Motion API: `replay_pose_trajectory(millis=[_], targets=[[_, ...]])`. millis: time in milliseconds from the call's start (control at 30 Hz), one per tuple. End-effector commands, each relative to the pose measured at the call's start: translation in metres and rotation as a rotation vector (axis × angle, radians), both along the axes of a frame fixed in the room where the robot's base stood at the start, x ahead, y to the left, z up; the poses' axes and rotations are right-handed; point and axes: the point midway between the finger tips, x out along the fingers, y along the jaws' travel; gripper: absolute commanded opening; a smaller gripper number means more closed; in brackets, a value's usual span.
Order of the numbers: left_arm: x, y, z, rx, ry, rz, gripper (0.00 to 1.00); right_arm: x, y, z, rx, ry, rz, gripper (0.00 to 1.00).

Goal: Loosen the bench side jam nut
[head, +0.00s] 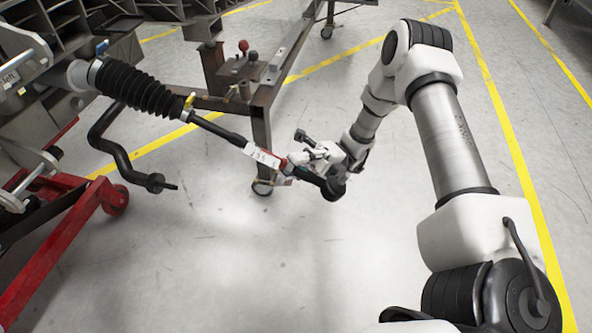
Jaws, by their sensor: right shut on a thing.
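A black tie rod (222,131) runs from a ribbed black boot (140,88) down to the right. Near its outer end it carries a white and red piece (262,156). A dark rounded end piece (334,188) shows just past that. My right gripper (303,163) is shut around the outer end of the rod, between the white and red piece and the dark end piece. I cannot make out the jam nut; the fingers cover that stretch. My left gripper is not in view.
A steel bench frame (262,120) with a red-knobbed lever (243,47) stands behind the rod. A bent black bar (112,150) and a red wheeled stand (60,235) are at left. The grey floor in front is clear, with yellow lines.

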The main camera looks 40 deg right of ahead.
Motion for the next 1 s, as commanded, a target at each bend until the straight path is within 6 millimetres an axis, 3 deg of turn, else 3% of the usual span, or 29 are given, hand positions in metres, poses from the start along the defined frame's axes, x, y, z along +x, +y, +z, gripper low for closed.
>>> replay_pose_trajectory(millis=[467, 500, 567, 1000], targets=[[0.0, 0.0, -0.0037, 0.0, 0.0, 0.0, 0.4, -0.0001, 0.0005, -0.0004, 0.011, 0.011, 0.008, 0.0], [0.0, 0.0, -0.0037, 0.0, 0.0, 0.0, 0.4, -0.0001, 0.0004, -0.0005, 0.011, 0.011, 0.008, 0.29], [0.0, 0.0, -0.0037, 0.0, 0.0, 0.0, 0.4, -0.0001, 0.0004, -0.0005, 0.011, 0.011, 0.008, 0.51], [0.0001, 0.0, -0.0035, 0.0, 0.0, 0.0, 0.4, 0.0, 0.0002, -0.0001, 0.012, 0.01, 0.007, 0.51]])
